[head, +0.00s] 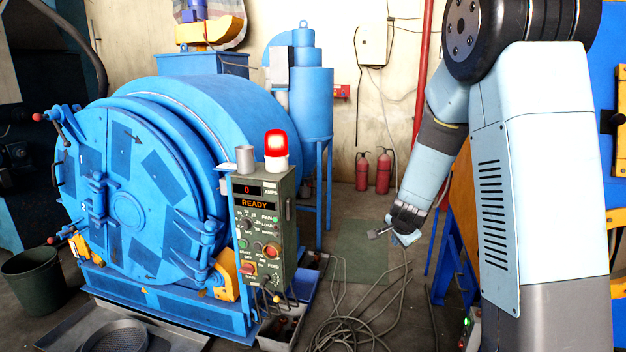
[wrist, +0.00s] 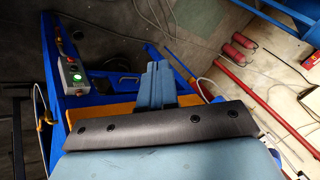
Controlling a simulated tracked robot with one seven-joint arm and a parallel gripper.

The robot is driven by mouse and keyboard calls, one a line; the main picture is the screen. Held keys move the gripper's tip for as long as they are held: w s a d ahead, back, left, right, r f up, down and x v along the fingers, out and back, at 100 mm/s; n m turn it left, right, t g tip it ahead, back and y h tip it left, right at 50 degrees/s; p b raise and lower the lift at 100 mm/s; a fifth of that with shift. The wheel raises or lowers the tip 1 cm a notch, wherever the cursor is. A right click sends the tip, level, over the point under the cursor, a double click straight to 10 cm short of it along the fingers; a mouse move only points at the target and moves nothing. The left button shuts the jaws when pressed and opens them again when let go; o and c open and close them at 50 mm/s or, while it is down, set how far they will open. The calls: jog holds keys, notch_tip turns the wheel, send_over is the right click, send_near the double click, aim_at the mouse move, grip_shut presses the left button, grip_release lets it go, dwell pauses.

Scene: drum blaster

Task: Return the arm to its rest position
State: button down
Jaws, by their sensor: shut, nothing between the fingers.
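My arm (head: 430,155) comes in from the right in the head view, bends at a dark round joint at the top and hangs down to the left. My gripper (head: 374,234) is at its lower end, out in the air to the right of the control panel. It looks small there and points left. In the wrist view, my gripper (wrist: 158,68) shows its grey-blue fingers together beyond a black bar. It is shut and holds nothing.
The blue drum blaster (head: 140,190) with its round door stands left. Its control panel (head: 265,225) reads READY under a lit red lamp (head: 276,148). Loose cables (head: 350,320) lie on the floor. Two fire extinguishers (head: 372,171) stand by the wall. A red pipe (head: 423,70) rises behind my arm.

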jog(key=s+a+r+n+y, duration=0.2)
jog(key=s+a+r+n, duration=0.15)
jog(key=s+r, duration=0.55)
jog(key=s+d+r+n+g, duration=0.1)
jog(key=s+r+n, duration=0.3)
jog(key=s, duration=0.9)
jog(key=s+d+r+n, duration=0.1)
jog(key=s+r+n, duration=0.4)
jog(key=s, duration=0.8)
notch_tip(320, 180, up, 4)
jog(key=shift+s+d+f+g+h, duration=0.1)
jog(key=shift+s+d+g+h, duration=0.1)
jog(key=shift+g+h, duration=0.2)
